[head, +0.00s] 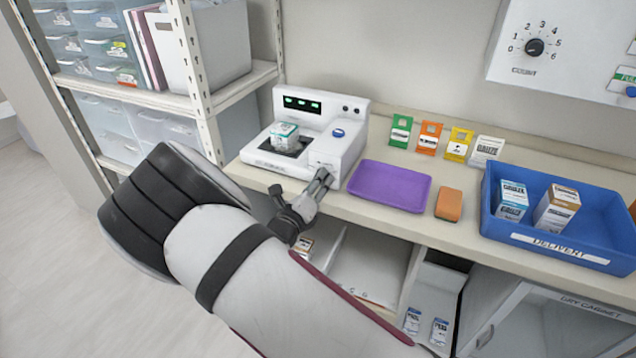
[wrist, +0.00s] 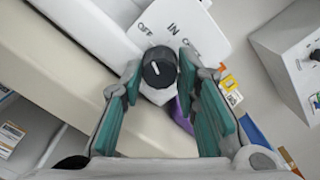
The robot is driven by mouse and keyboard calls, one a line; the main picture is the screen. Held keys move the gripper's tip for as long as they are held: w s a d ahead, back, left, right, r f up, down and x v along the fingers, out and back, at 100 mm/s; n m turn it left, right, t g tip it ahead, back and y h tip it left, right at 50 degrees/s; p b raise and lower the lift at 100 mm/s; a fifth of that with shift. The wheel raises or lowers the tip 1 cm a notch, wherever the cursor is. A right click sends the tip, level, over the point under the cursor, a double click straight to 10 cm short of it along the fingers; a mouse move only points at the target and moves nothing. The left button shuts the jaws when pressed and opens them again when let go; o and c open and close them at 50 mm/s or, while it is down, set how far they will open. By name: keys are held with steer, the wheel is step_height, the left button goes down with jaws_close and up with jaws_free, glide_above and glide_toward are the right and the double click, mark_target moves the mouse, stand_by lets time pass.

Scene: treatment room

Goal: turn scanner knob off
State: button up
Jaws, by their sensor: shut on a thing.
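The scanner (head: 349,120) is a white machine on the bench with a green-lit display, a blue button and a white-and-green box (head: 284,135) on its dark plate. In the wrist view its dark round knob (wrist: 159,68) sits by a white panel printed OFF, IN and a partly legible third label. The knob has a white mark, but I cannot tell which label it points at. My gripper (head: 321,179) is at the scanner's front right corner and hides the knob in the head view. In the wrist view its teal-padded fingers (wrist: 160,78) are shut on the knob, one on each side.
A purple tray (head: 390,186) and an orange block (head: 449,204) lie right of the scanner. A white shelf post (head: 200,75) rises at left. Coloured cards stand along the wall.

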steer(key=o, duration=1.2)
steer(key=shift+c, duration=0.2)
steer(key=v, duration=1.2)
